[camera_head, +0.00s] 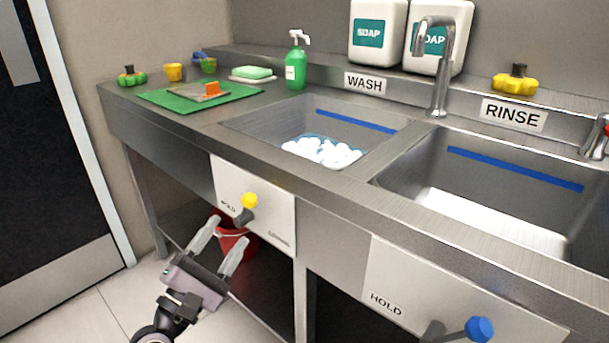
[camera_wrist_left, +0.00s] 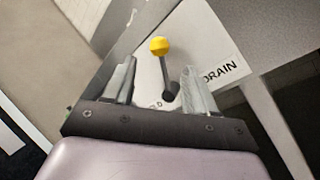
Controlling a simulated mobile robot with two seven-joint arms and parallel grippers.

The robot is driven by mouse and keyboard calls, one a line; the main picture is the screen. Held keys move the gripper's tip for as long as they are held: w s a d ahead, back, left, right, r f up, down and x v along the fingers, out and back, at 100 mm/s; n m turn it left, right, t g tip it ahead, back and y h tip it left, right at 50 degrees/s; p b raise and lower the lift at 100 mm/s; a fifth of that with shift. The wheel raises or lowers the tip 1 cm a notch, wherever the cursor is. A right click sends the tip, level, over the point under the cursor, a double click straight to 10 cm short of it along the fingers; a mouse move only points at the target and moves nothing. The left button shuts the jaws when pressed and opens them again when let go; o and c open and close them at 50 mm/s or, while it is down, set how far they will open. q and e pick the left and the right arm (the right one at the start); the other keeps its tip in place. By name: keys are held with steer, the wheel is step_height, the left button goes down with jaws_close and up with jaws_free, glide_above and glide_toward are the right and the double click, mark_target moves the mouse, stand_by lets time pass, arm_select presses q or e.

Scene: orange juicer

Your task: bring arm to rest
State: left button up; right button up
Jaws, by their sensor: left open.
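My left gripper (camera_head: 219,246) is open and empty in front of the left sink's panel, just below and left of the yellow-knobbed lever (camera_head: 249,201). In the left wrist view my left gripper (camera_wrist_left: 160,82) has its two fingers apart. The yellow-knobbed lever (camera_wrist_left: 159,46) stands beyond them and shows in the gap between them. I cannot tell from these views how far the fingertips are from the lever, but nothing is held. My right gripper is not in view.
The steel counter (camera_head: 345,190) holds a wash sink (camera_head: 240,118) with white foam and a rinse sink (camera_head: 400,180). A blue-knobbed lever (camera_head: 479,329) juts out at the lower right. A red bucket (camera_head: 232,240) stands under the counter. Open floor (camera_head: 75,311) lies at the left.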

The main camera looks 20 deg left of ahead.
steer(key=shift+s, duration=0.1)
arm_select(q)
steer(key=s+f+n+g+y, duration=0.25)
steer(key=f+n, duration=0.55)
steer(key=n, duration=0.4)
steer(key=s+f+n+g+y, duration=0.2)
steer(key=f+n+g, duration=0.2)
steer(key=f+n, duration=0.55)
steer(key=s+d+f+n+g+h, duration=0.25)
steer(key=s+d+n, duration=0.25)
steer(key=n, duration=0.7)
steer(key=s+d+f+n+g+h, duration=0.1)
steer(key=s+d+f+n+g, duration=0.25)
steer(key=n, duration=0.85)
step_height(320, 180, up, 16)
steer(key=s+a+p, duration=0.1)
steer(key=s+p, duration=0.1)
steer(key=p, duration=1.7)
steer(key=shift+s+f+n+t+y, duration=0.2)
steer(key=shift+s+n+t+y, duration=0.15)
steer(key=shift+t, duration=0.1)
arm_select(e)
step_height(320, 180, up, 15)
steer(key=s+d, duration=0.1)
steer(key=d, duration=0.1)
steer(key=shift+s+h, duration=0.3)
